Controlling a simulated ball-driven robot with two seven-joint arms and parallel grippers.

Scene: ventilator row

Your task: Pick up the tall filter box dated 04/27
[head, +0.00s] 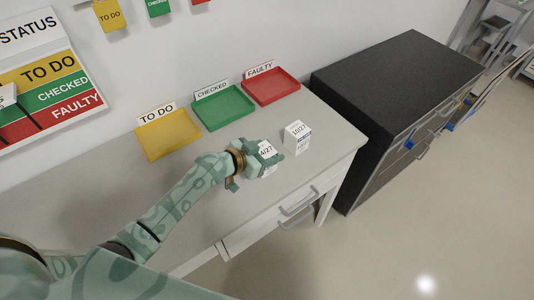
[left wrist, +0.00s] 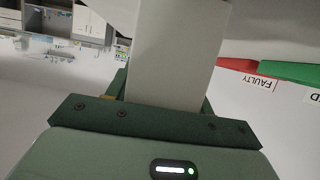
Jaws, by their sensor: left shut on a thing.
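A white filter box (head: 266,150) sits between the fingers of my left gripper (head: 264,160) in the head view. Its label reads "4/27" as far as it shows; the fingers hide part of the box. In the left wrist view the pale box (left wrist: 178,50) stands up large between the fingers, close to the palm. My left gripper is shut on it, over the front part of the table. I cannot tell whether the box touches the table. My right gripper is not in view.
Another white box (head: 297,137), dated 10/27, stands close to the right of my left gripper. Yellow TO DO (head: 168,141), green CHECKED (head: 224,108) and red FAULTY (head: 271,87) trays line the wall, looking empty. A black drawer cabinet (head: 392,88) stands right of the table (head: 330,141).

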